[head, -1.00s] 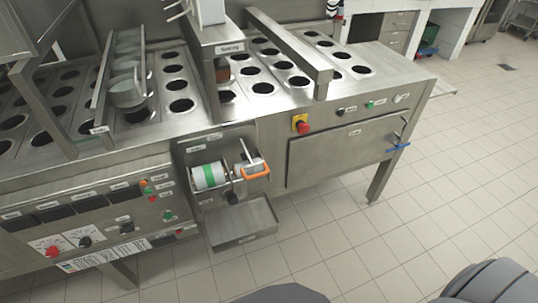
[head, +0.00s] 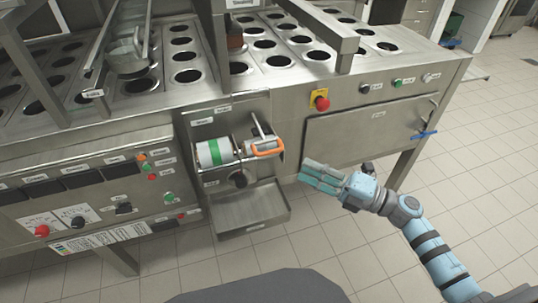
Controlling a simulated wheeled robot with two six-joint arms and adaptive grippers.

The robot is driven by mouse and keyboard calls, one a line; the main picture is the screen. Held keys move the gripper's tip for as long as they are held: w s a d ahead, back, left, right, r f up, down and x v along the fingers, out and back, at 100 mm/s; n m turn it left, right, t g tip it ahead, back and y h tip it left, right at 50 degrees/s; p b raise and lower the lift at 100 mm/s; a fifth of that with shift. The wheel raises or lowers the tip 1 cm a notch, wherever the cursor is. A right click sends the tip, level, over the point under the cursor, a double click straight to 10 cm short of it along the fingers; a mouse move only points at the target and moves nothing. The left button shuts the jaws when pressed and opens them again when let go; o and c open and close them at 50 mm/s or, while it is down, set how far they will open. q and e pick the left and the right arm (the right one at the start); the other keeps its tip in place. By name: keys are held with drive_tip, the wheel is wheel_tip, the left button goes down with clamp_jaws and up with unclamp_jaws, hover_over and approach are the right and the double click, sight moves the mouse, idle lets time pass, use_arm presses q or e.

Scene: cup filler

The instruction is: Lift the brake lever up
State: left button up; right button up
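The lever with the orange loop handle (head: 267,147), which looks like the brake lever, sits at the right end of a roll with a green band (head: 214,152) in an open metal recess on the machine's front. The handle is low, and a thin metal arm rises behind it. My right gripper (head: 306,172) is to the right of the lever and a little lower, in front of the machine's door panel, apart from the lever. Its teal fingers point left and lie close together; the gap between them is unclear. It holds nothing that I can see. My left gripper is out of view.
A metal tray (head: 250,214) juts out below the recess. A red button on a yellow plate (head: 320,102) is above right. A blue handle (head: 424,135) is at the door's right edge. A control panel with knobs is left. Open tiled floor lies in front.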

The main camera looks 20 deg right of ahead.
sight(269, 151)
drive_tip(key=x, duration=1.1)
drive_tip(key=shift+w+a, duration=0.15)
drive_tip(key=shift+c, duration=0.5)
clamp_jaws()
